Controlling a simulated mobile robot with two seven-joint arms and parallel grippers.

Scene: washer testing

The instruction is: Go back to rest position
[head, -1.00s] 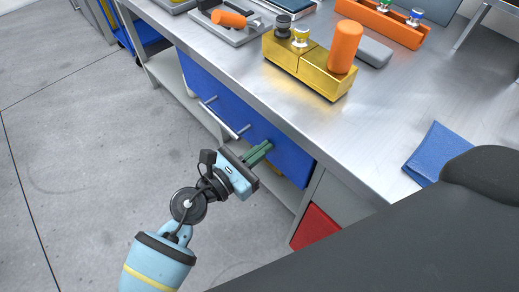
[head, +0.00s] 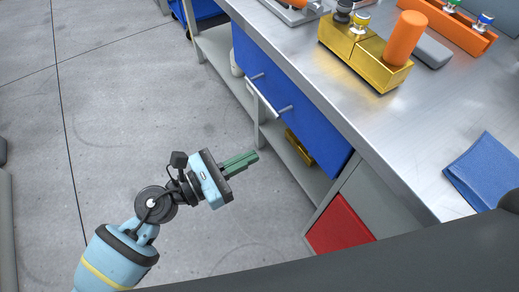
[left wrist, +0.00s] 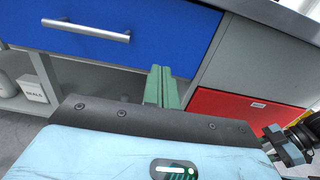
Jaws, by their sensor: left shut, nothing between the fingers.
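My left gripper (head: 240,162) is in the lower middle of the head view, over the grey floor and apart from the bench. Its green fingers are shut together with nothing between them. The left wrist view shows the same green fingers (left wrist: 160,86) in front of the bench. The blue drawer (head: 300,105) with its metal handle is closed or nearly so; it also shows in the left wrist view (left wrist: 140,35). In the left wrist view, part of an arm with a blue and black joint shows at the right edge. My right gripper cannot be made out.
The metal bench top (head: 345,105) carries a gold block (head: 362,55), an orange cylinder (head: 403,38) and a blue cloth-like item (head: 488,170). A red drawer (head: 338,227) and an open shelf (head: 285,145) are below. The floor (head: 110,110) at left is clear.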

